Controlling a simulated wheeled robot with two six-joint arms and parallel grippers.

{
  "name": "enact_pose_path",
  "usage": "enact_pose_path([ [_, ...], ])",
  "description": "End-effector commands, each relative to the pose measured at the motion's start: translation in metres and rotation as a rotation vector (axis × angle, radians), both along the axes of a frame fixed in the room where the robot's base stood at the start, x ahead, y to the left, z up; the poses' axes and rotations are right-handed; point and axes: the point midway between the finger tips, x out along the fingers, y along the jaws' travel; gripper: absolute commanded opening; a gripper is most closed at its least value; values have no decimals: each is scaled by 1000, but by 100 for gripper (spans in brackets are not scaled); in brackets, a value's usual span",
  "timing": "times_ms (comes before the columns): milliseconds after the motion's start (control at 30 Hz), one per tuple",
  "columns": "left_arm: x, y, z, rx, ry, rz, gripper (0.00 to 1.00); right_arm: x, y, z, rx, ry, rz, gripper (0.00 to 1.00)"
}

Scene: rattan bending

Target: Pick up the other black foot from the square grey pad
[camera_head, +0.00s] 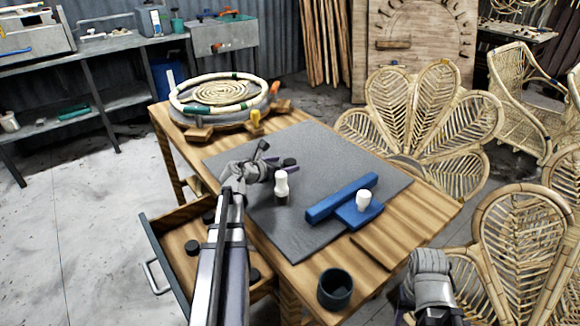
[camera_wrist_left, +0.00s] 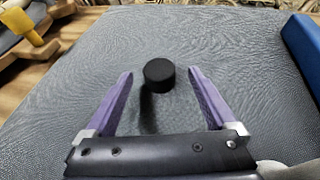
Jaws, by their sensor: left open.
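A short round black foot (camera_wrist_left: 159,72) is on the grey pad (camera_wrist_left: 230,38) in the left wrist view. The pad (camera_head: 325,150) also shows in the head view, lying on the wooden table. My left gripper (camera_head: 275,158) is over the pad's left part, open and empty. In the left wrist view its two purple fingertips are spread to either side of the foot's line, with clear gaps to the foot. In the head view I cannot make out the foot near the gripper. Only a grey part of my right arm shows at lower right; its fingers do not show.
A white-topped bottle (camera_head: 281,185) stands near my left gripper. A blue bar (camera_head: 342,197) and a blue block with a white knob (camera_head: 363,200) lie on the pad's right. A dark cup (camera_head: 335,288) stands in front. An open drawer (camera_head: 180,262) holds dark round pieces. A rattan ring fixture (camera_head: 222,93) stands behind.

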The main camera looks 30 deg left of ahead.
Motion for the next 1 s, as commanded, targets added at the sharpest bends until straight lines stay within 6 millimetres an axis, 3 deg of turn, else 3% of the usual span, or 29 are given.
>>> enact_pose_path([
  [200, 32, -2, -14, -1, 0, -2, 90, 0, 0, -14, 0, 0, 0, 50],
  [467, 35, -3, -13, 0, 0, 0, 90, 0, 0, -13, 0, 0, 0, 50],
  [1000, 35, -3, -13, -1, 0, -1, 31, 0, 0, -13, 0, 0, 0, 50],
])
